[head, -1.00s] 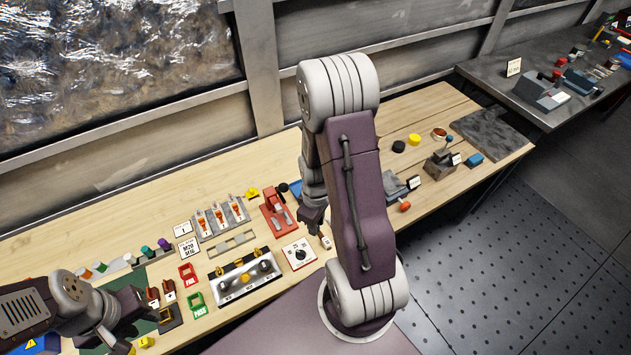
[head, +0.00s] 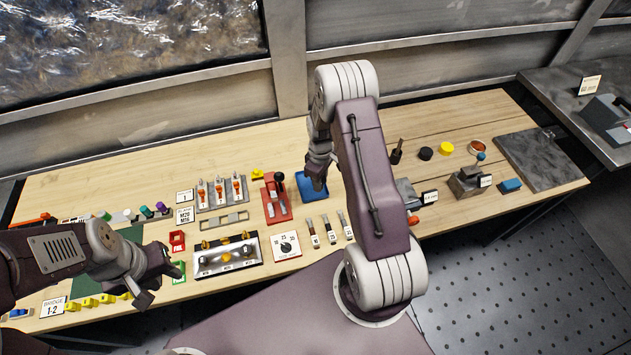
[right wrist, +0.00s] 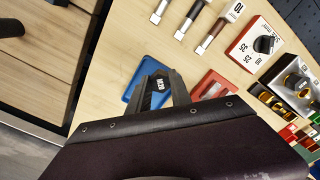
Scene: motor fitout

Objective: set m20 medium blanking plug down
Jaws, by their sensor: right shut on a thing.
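The M20 medium blanking plug (right wrist: 158,86) is a small black piece with a white M20 mark, seen in the right wrist view. My right gripper (right wrist: 160,92) is shut on it, with a finger on each side. In the head view my right gripper (head: 318,184) is over the blue tray (head: 307,194), and the plug cannot be made out there. The blue tray (right wrist: 135,84) also shows behind the fingers in the right wrist view. My left gripper (head: 155,280) is at the lower left near the green PASS tag; its jaw gap is unclear.
A red fixture with a black lever (head: 276,197) stands left of the tray. Several labelled tools (head: 326,229) lie in front of it. A dial plate (head: 287,246) and a plug rack (head: 229,257) are farther left. Bare wood lies behind the tray.

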